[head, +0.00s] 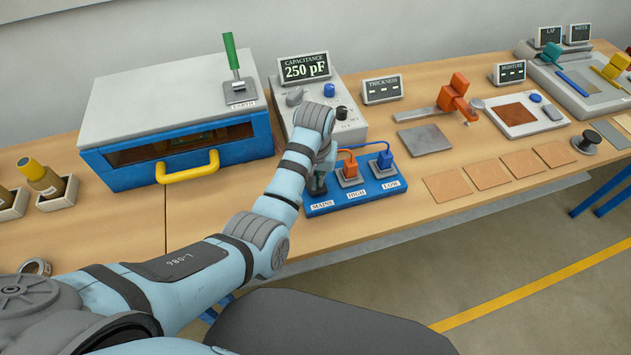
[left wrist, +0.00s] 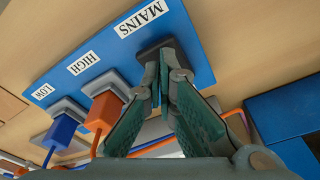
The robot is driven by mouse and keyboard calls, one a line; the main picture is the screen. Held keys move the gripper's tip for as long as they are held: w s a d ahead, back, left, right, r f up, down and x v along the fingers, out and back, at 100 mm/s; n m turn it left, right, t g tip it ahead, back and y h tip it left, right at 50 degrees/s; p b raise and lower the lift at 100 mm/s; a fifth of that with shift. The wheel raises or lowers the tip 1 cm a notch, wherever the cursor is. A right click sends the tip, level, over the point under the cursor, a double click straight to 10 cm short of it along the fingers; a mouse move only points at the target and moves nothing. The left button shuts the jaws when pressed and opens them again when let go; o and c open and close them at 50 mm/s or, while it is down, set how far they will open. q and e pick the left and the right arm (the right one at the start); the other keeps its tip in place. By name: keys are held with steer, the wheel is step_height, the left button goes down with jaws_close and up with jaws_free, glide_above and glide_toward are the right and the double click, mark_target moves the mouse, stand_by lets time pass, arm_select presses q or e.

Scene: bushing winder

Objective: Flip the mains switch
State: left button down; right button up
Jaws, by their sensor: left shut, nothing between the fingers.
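The blue switch board (head: 345,206) lies on the bench and carries the labels MAINS, HIGH and LOW. It also shows in the left wrist view (left wrist: 102,48). My left gripper (head: 317,184) is at the MAINS end of the board, above its label. In the left wrist view its fingers (left wrist: 163,78) are closed together, with their tips at the dark base of the mains switch (left wrist: 158,48). The fingers hide most of the switch, so I cannot tell its lever's position or whether they touch it. My right gripper is not in view.
An orange plug (head: 349,168) and a blue plug (head: 384,160) with cables stand beside the gripper on the same board. The capacitance meter (head: 345,125) reads 250 pF behind it. A blue-fronted box with a yellow handle (head: 188,167) stands to the left.

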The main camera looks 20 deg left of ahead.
mark_target(318, 189)
arm_select(q)
steer(key=shift+f+b, duration=0.5)
steer(key=shift+f, duration=0.55)
stand_by(0.4)
step_height(318, 189, up, 3)
steer(key=shift+f+p, duration=0.15)
steer(key=shift+p, duration=1.1)
steer(key=shift+r, duration=2.15)
